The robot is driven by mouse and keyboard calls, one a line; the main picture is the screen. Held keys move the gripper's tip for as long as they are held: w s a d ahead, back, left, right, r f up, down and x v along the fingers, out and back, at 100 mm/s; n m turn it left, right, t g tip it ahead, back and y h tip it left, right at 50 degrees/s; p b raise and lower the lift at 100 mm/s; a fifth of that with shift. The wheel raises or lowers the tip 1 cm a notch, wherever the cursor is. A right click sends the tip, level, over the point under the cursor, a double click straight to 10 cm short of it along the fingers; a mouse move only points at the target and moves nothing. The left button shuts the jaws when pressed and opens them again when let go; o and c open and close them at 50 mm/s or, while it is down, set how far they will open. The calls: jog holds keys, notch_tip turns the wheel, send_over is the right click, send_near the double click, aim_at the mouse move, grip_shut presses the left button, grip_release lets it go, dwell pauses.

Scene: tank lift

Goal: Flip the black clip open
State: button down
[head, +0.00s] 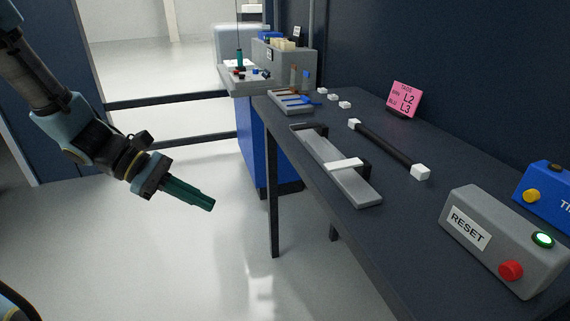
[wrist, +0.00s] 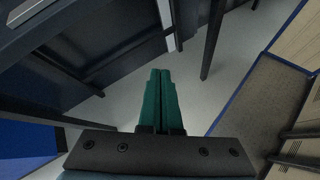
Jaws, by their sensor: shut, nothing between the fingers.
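A long grey plate (head: 358,186) lies along the left edge of the dark table. A black bracket-like piece (head: 367,158) stands over its nearer half beside a white block (head: 345,164). Another thin black piece (head: 320,128) is at its far end. I cannot tell which is the black clip, or whether it is open. My gripper (head: 211,205) has green fingers and is shut and empty. It hangs in the air left of the table, clear of the plate. The closed fingers (wrist: 159,73) also show in the wrist view, pointing away over the floor.
The table (head: 400,235) holds a black bar with white ends (head: 388,148), a pink sign (head: 404,98), a grey RESET box (head: 500,240) and a blue box (head: 545,193). A small rack (head: 291,102) is at the far end. Open floor lies left of the table.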

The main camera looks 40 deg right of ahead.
jog(key=w+d+n+g+h+b, duration=0.1)
jog(key=d+n+g+h+b, duration=0.2)
jog(key=d+h, duration=0.5)
jog(key=n+t+h+b, duration=0.2)
jog(key=n+t+h, duration=0.1)
jog(key=n, duration=0.2)
send_near(285, 138)
jog(key=s+a+r, duration=0.2)
jog(key=s, duration=0.1)
jog(key=shift+w+a+f, duration=0.1)
jog(key=shift+w+f, duration=0.05)
jog(key=shift+f, duration=0.05)
jog(key=x, duration=1)
jog(key=shift+r, duration=0.1)
jog(key=shift+a+r+y+p, duration=0.1)
jog(key=shift+r+y+p, duration=0.2)
jog(key=shift+p, duration=0.7)
